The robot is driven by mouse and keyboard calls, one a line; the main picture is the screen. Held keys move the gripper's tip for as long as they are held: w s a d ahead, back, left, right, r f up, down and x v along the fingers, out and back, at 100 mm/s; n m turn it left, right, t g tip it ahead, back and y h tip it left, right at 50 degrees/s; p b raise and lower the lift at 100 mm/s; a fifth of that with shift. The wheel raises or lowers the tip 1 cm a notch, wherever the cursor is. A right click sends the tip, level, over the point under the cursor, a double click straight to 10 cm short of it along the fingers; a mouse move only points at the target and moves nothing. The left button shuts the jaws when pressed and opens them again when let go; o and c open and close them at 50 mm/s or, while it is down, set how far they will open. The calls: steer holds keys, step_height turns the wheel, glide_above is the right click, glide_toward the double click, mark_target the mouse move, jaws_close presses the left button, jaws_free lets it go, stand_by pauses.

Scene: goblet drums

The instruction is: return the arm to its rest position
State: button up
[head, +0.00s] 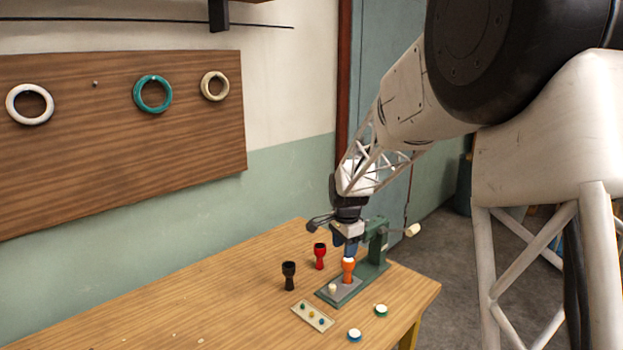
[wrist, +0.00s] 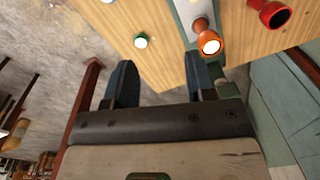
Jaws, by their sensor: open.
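My gripper (head: 350,248) hangs over the table's right part, close to a green press (head: 376,250) with a white-knobbed handle. In the wrist view my gripper (wrist: 162,82) has its two dark blue fingers apart, with nothing between them. An orange goblet drum (head: 348,271) stands upright on the press's grey base plate (head: 330,291), below the gripper in the head view. It also shows beyond the right finger in the wrist view (wrist: 208,43). How far the fingertips are from it is unclear. A red goblet drum (head: 319,258) and a black one (head: 289,277) stand to the left.
On the wooden table (head: 220,300) lie a small plate with coloured dots (head: 312,316), a blue-rimmed white disc (head: 355,335) and a green-rimmed one (head: 381,310). The table's left part looks mostly clear. A wooden wall board (head: 90,130) carries rings.

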steer(key=s+d+r+n, duration=0.3)
steer(key=s+r, duration=0.4)
steer(key=s, duration=0.4)
steer(key=s+d+r+n, duration=0.1)
steer(key=s+d+n, duration=0.1)
steer(key=s, duration=0.9)
steer(key=s+d+n+t, duration=0.1)
steer(key=s+n, duration=0.3)
steer(key=s, duration=0.8)
steer(key=s+d+r+n, duration=0.1)
steer(key=s+d+n, duration=0.2)
steer(key=s, duration=0.9)
steer(key=shift+r+t, duration=0.35)
steer(key=shift+t, duration=0.05)
